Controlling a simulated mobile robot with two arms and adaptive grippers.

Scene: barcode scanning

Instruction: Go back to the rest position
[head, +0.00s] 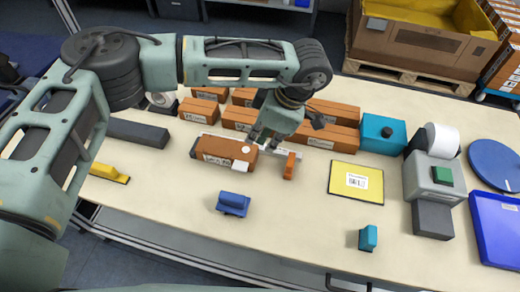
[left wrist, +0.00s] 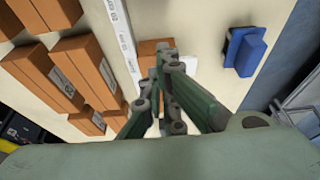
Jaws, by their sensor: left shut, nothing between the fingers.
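My left gripper (head: 262,140) hangs over the table, fingers pointing down, above the right end of an orange-brown box (head: 222,152) with a white label. Its fingers are shut with nothing between them. In the left wrist view, the closed fingers (left wrist: 160,75) partly cover an orange-brown box behind them. I cannot tell how high above the box the fingertips are. My left arm reaches in from the left and bends down at the wrist. My right gripper is not in view.
Several orange-brown boxes (head: 335,112) stand along the back of the table (head: 290,225). A yellow pad with a barcode (head: 355,180), a blue block (head: 233,204), a teal block (head: 368,238) and a grey printer-like device (head: 427,182) stand around. The table's front middle is mostly clear.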

